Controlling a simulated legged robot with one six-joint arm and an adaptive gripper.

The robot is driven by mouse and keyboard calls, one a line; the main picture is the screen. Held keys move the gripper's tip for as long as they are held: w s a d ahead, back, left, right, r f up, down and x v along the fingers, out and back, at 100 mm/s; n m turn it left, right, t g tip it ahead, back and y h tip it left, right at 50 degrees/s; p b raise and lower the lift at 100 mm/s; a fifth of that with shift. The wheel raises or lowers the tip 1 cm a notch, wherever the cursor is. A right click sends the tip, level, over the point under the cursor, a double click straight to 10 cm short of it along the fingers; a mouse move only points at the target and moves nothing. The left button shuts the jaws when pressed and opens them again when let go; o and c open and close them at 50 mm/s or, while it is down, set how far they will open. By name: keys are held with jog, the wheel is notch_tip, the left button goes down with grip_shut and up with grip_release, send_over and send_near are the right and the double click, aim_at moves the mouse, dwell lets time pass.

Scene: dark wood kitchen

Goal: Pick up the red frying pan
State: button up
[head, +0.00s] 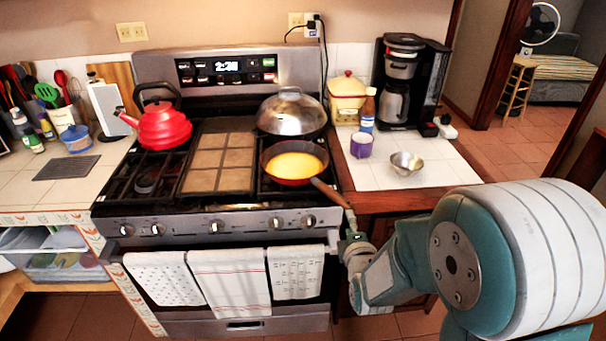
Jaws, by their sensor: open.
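The red frying pan (289,182) sits on the front right burner of the stove, with something yellow inside it. Its brown handle (328,191) points toward the front right and reaches past the stove edge over the wooden counter front. My gripper (350,220) is at the outer end of the handle, just below it in the picture. It is open. The fingers are small in the view, and I cannot tell whether they touch the handle or lie around it.
A domed metal lid (291,112) stands behind the pan. A red kettle (163,127) is at the back left of the stove (216,222). A purple mug (361,145) and a metal bowl (406,163) stand on the right counter. Towels hang on the oven front.

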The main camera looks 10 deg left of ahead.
aim_at(347, 204)
jog(key=x, duration=0.3)
jog(key=w, duration=0.2)
jog(key=w+f, duration=0.1)
jog(key=w, duration=0.1)
jog(key=shift+w, duration=0.15)
jog(key=shift+w+a+f, duration=0.1)
jog(key=shift+w+a, duration=0.1)
jog(key=shift+a, duration=0.4)
jog(key=shift+d, duration=0.1)
jog(key=c, duration=0.7)
jog(key=shift+d, duration=0.25)
grip_shut()
jog(key=shift+w, duration=0.1)
